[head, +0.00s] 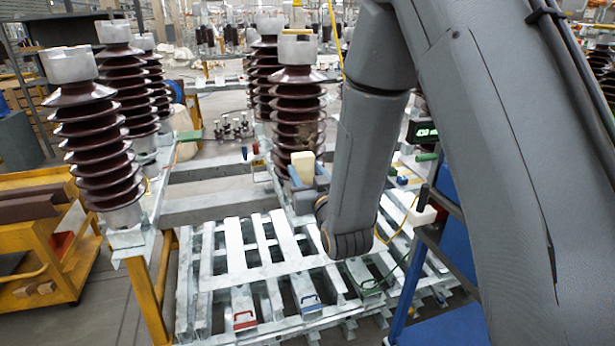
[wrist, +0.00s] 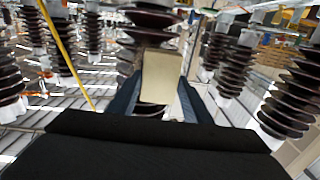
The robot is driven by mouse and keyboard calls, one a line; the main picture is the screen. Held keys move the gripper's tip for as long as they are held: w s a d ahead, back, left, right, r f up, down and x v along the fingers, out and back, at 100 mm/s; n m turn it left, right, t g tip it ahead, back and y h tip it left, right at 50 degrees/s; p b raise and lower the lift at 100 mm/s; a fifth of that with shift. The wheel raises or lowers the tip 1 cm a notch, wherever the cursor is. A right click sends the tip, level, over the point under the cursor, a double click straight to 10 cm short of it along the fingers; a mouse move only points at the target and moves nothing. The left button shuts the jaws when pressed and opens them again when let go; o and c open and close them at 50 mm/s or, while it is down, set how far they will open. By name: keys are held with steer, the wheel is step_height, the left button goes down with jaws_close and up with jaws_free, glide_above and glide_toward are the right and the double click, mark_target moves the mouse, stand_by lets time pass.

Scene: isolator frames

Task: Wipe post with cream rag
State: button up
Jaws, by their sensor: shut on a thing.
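The cream rag (head: 303,166) is a small pale block-like pad held in my gripper (head: 308,176). In the wrist view the rag (wrist: 160,76) sits between the two blue-grey fingers of my gripper (wrist: 158,92). A dark brown ribbed post (head: 298,92) with a grey metal cap stands right behind the rag. A dull brownish patch shows on its ribs just above the rag. In the wrist view the post (wrist: 152,18) rises behind the rag's top edge. I cannot tell whether the rag touches the post. The rag hides part of the post's lower ribs.
More ribbed posts (head: 92,140) stand at the left on a metal frame, and another (head: 266,60) stands close behind. A slatted grey pallet (head: 262,250) lies below, with small red and blue handled items. A yellow cart (head: 40,245) is at the left. A yellow cable (wrist: 68,55) hangs nearby.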

steer(key=shift+x, duration=2.9)
steer(key=shift+b+x, duration=0.55)
steer(key=shift+x, duration=0.5)
steer(key=shift+d+f, duration=0.1)
